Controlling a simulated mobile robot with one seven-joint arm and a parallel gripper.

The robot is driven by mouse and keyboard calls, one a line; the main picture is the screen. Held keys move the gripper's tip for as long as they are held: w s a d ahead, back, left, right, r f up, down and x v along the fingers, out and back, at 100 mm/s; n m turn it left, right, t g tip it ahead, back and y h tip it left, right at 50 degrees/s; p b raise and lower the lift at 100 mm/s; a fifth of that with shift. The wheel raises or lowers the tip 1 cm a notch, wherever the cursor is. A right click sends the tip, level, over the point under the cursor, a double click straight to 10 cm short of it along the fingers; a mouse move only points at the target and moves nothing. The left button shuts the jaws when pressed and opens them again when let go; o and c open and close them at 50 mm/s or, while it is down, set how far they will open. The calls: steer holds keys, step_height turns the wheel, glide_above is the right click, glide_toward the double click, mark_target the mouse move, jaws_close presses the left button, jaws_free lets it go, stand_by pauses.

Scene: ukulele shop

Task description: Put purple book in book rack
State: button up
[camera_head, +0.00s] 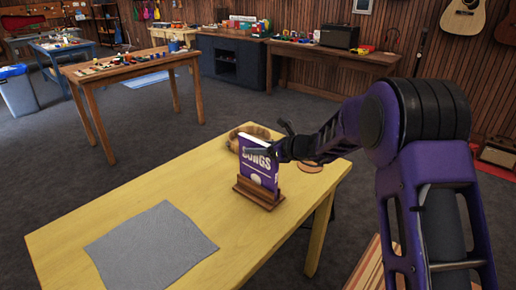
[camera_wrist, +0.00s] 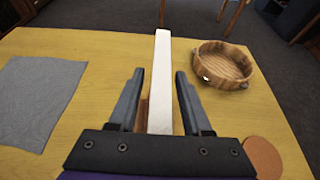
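The purple book (camera_head: 258,165) with white lettering stands upright in the wooden book rack (camera_head: 260,192) on the yellow table. In the wrist view, the white page edge of the book (camera_wrist: 160,80) rises between my two fingers, and a bit of brown rack (camera_wrist: 143,112) shows beside it. My gripper (camera_head: 268,151) is at the upper part of the book. In the wrist view my gripper (camera_wrist: 160,75) is open, with a gap between each finger and the book. The book's lower end is hidden behind the rack's front in the head view.
A grey cloth (camera_head: 152,247) lies flat on the table at the left. A round wooden tambourine-like ring (camera_wrist: 222,65) sits behind the book. A flat brown disc (camera_wrist: 263,157) lies near the right edge. The table between cloth and rack is clear.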

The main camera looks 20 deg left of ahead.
steer(key=shift+r, duration=0.15)
steer(key=v, duration=1.2)
steer(key=shift+w, duration=0.1)
